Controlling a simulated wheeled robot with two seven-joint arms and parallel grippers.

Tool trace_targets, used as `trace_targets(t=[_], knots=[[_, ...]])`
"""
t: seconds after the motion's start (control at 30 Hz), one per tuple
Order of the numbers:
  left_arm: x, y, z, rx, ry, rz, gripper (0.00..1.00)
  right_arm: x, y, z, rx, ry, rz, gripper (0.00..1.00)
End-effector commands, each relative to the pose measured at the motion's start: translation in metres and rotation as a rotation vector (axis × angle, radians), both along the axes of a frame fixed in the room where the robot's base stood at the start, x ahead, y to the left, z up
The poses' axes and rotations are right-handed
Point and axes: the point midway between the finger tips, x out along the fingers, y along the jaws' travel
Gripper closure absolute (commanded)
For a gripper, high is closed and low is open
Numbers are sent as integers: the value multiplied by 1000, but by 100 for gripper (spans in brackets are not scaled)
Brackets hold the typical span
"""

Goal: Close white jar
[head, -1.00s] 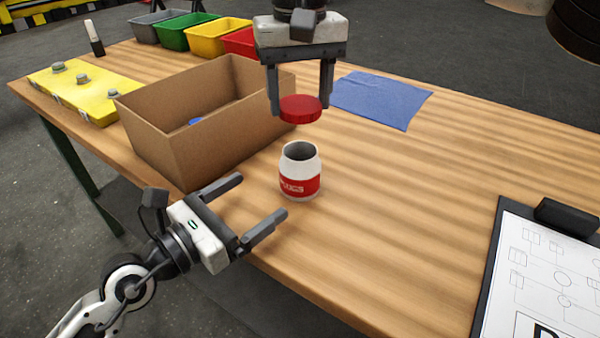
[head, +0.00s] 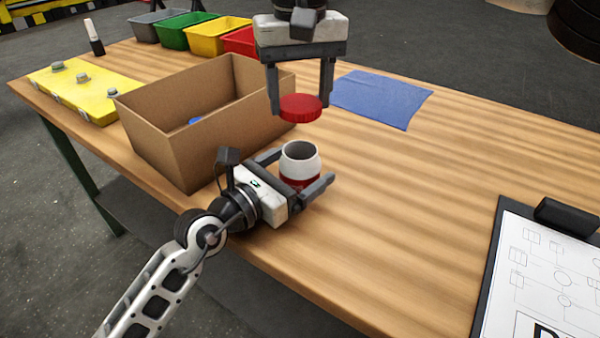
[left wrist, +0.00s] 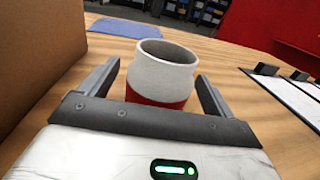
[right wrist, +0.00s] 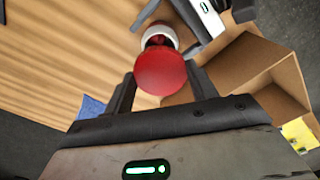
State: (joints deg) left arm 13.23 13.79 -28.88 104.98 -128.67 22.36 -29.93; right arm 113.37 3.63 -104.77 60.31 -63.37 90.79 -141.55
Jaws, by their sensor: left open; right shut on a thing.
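The white jar (head: 300,160) with a red label stands upright and uncapped on the table. It also shows in the left wrist view (left wrist: 163,72), between the fingers. My left gripper (head: 300,172) is open, with its fingers on either side of the jar's lower body. I cannot tell whether they touch it. My right gripper (head: 300,95) is shut on the red lid (head: 300,108) and holds it level above the jar, apart from it and slightly toward the back. In the right wrist view the lid (right wrist: 161,71) partly covers the jar (right wrist: 159,34).
An open cardboard box (head: 180,145) stands close to the left of the jar. A blue cloth (head: 382,97) lies behind to the right. A clipboard (head: 540,275) lies at the front right. Coloured bins (head: 190,33) line the back. The table right of the jar is clear.

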Motion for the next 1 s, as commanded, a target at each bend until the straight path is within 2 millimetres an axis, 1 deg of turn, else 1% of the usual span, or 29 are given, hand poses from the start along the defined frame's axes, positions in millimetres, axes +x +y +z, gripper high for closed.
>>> trace_targets(t=[0.03, 0.07, 0.1, 0.17, 0.2, 0.27, 0.37, 0.43, 0.73, 0.8, 1.0], knots=[[0, 0, 0, 0, 0, 0, 14, 0, 0, 0, 0, 0, 0, 64], [0, 0, 0, 0, 0, 0, 22, 0, 0, 0, 0, 0, 0, 64], [0, 0, 0, 0, 0, 0, 34, 0, 0, 0, 0, 0, 0, 64], [0, 0, 0, 0, 0, 0, 50, 0, 0, 0, 0, 0, 0, 64], [0, 0, 0, 0, 0, 0, 61, 0, 0, 0, 0, 0, 0, 64], [0, 0, 0, 0, 0, 0, 78, 0, 0, 0, 0, 0, 0, 64], [0, 0, 0, 0, 0, 0, 78, 0, 0, -1, 0, 1, 0, 64], [0, 0, 0, 0, 0, 0, 78, 0, 0, -7, -1, 3, 1, 64], [0, 0, 0, 0, 0, 0, 78, -1, -1, -47, 0, 0, 0, 64], [0, 0, 0, 0, 0, 0, 78, -1, 0, -50, 1, -3, -1, 64], [0, 0, 0, 0, 0, 0, 78, -1, 0, -50, 0, -3, -1, 64]])
